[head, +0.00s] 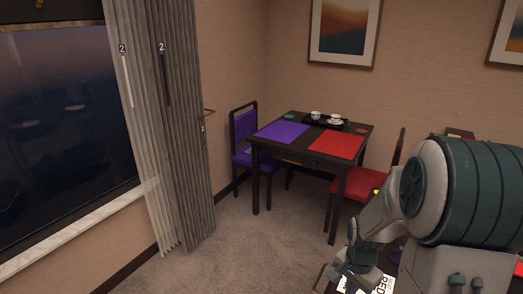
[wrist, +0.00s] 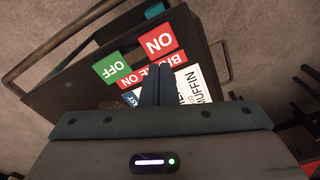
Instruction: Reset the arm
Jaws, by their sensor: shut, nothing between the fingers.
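My arm (head: 380,212) reaches in from the right side of the head view, bent downward. My gripper (wrist: 156,72) is shut and empty in the wrist view, its two dark fingers together. It also shows small at the bottom of the head view (head: 340,276). The fingers point over a dark tray-like surface (wrist: 75,100) carrying printed cards. The fingers cover part of the cards. I cannot tell the height of the fingertips above them.
Cards include a red ON card (wrist: 159,40), a green OFF card (wrist: 112,68) and a white MUFFIN card (wrist: 196,88). A metal rail (wrist: 50,50) edges the surface. A dark table (head: 293,162) with purple and red mats stands further back. Carpet (head: 255,245) is open left.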

